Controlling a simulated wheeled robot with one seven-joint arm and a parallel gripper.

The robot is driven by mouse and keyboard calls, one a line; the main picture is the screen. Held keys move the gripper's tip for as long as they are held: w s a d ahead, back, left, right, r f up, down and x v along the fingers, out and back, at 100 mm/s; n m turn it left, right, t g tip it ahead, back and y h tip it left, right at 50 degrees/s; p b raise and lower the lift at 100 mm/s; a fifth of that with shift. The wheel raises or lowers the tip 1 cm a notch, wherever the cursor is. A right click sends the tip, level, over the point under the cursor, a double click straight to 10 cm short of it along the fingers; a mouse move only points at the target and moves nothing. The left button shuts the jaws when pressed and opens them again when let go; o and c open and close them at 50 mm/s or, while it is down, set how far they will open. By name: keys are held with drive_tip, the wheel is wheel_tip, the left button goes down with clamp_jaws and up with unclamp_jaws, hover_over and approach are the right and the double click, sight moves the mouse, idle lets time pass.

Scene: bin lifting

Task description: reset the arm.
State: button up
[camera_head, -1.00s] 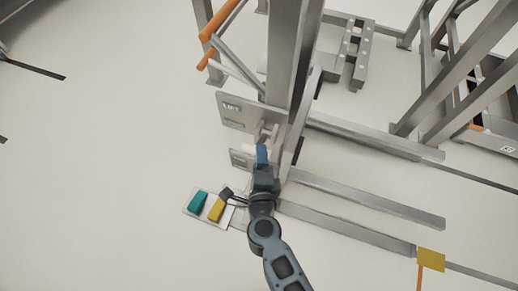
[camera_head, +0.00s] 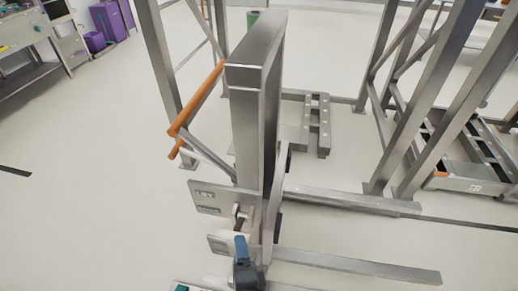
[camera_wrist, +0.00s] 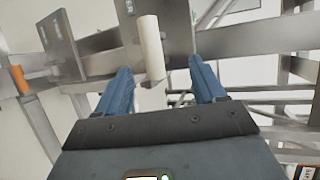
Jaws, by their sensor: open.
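My gripper (camera_head: 240,243) is low in the head view, by the grey lift column (camera_head: 246,130) and its lower plate (camera_head: 217,244). In the wrist view my gripper (camera_wrist: 165,78) shows two blue fingers spread apart, with nothing clamped. A cream cylindrical handle (camera_wrist: 151,46) stands out ahead of the fingers and appears between them. I cannot tell whether it touches either finger. Most of my arm is below the head view.
An upper labelled plate (camera_head: 208,197) and an orange-gripped bar (camera_head: 197,100) are on the column's left side. Metal rails (camera_head: 355,266) run right along the floor. A large frame (camera_head: 440,110) stands at right.

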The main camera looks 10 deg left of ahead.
drive_tip(key=s+d+r+n+t+h, duration=0.1)
drive_tip(key=s+d+r+n, duration=0.25)
drive_tip(key=s+d, duration=0.6)
drive_tip(key=s+d+r+n+t+h, duration=0.1)
drive_tip(key=s+d+r+n+h, duration=0.15)
drive_tip(key=s+d+r, duration=0.65)
drive_tip(key=s+d+r+n+g+h, duration=0.1)
drive_tip(key=s+d+r+n+h, duration=0.1)
drive_tip(key=s+d+r+n, duration=0.7)
drive_tip(key=s+d+r, duration=0.2)
drive_tip(key=d+r, duration=0.1)
drive_tip(key=d, duration=0.1)
drive_tip(key=shift+s+r, duration=0.3)
drive_tip(key=shift+r, duration=0.05)
